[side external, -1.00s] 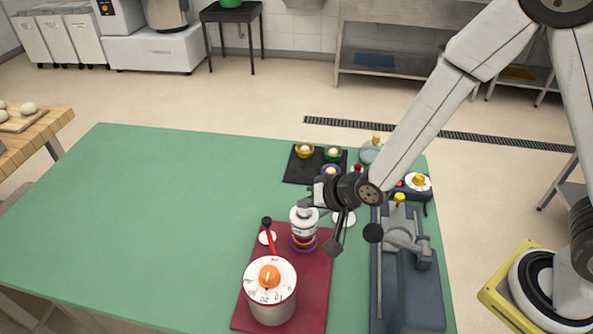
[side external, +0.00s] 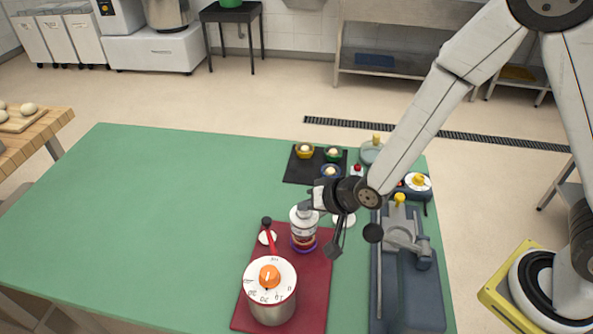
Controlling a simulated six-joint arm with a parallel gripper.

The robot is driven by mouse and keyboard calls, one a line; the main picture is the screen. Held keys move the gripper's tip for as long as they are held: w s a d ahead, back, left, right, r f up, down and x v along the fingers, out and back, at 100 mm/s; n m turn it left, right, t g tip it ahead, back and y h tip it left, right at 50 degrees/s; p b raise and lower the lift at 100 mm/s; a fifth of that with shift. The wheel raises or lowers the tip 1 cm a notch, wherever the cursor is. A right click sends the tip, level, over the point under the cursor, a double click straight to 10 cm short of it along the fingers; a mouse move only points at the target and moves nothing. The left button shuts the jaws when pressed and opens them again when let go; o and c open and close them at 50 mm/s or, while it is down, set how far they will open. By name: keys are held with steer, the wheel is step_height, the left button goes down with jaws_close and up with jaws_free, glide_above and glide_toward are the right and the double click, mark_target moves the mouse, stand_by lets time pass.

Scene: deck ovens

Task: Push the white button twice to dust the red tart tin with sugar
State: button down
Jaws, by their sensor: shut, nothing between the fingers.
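My gripper (side external: 335,246) is shut and empty, pointing down over the right edge of the dark red board. A white dispenser (side external: 303,217) stands on this board just left of my gripper. Below its body, a small red-orange piece shows above a purple base (side external: 302,246); I cannot tell clearly whether it is the red tart tin. A round white disc (side external: 344,219) lies on the green table, partly behind my gripper. Another white disc (side external: 267,238) lies on the board, partly behind a red lever. I cannot tell which is the white button, or whether my fingertips touch anything.
A pot-like timer (side external: 272,306) with an orange knob stands at the board's front. A blue-grey machine (side external: 408,290) with a dark ball-ended lever is to the right. A black tray (side external: 299,171) with small coloured tins lies behind. The table's left side (side external: 150,220) is clear.

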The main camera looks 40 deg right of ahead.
mark_target(307, 213)
stand_by(0.4)
steer(key=shift+r, duration=0.8)
steer(key=shift+r, duration=0.15)
steer(key=shift+r, duration=2.4)
steer(key=shift+r, duration=0.1)
stand_by(0.9)
step_height(307, 213, up, 4)
steer(key=shift+f, duration=0.2)
steer(key=shift+f, duration=0.2)
stand_by(0.4)
steer(key=shift+f, duration=4.2)
